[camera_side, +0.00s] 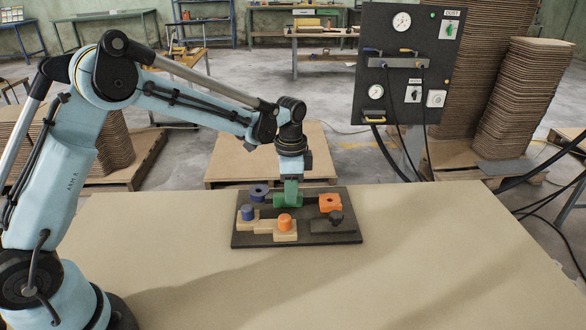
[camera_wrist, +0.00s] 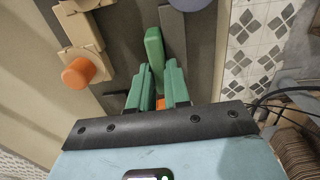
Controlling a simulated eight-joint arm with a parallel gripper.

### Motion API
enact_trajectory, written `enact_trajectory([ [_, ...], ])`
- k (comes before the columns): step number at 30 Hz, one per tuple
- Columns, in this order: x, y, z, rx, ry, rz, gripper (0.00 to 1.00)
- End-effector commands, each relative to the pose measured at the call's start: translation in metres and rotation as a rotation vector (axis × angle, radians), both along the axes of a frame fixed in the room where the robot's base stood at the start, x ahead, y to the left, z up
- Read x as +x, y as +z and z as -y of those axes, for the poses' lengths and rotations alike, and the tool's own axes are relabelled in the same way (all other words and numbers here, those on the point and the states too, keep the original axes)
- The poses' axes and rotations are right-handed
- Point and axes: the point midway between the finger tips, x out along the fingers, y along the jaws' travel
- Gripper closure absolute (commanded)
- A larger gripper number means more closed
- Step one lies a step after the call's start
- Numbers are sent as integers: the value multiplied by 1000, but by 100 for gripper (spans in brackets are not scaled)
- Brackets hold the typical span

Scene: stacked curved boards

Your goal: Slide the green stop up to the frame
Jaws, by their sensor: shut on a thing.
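The green stop (camera_side: 280,201) sits near the back middle of a dark board on the table. In the wrist view it is a long green bar (camera_wrist: 154,44) reaching away from between my fingers. My gripper (camera_side: 291,190) points down at it with green fingers, shut on it; the fingers (camera_wrist: 157,75) stand on either side of the bar. The fingers and stop are nearly the same green, so the exact contact is hard to see. I cannot tell which part is the frame.
The dark board (camera_side: 300,239) also holds a blue ring (camera_side: 259,190), a blue knob (camera_side: 247,212), an orange knob (camera_side: 284,222) on pale wooden pieces, an orange block (camera_side: 330,203) and a black knob (camera_side: 336,217). The tan table (camera_side: 440,260) around the board is clear.

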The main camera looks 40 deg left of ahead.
Motion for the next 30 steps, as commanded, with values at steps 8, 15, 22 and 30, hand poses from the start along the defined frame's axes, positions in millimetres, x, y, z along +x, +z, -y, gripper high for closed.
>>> enact_trajectory([
  [8,1,0,-1,2,2,4,57],
  [15,0,0,-1,1,1,3,57],
  [22,0,16,-1,1,1,3,57],
  [30,0,69,-1,1,2,3,57],
])
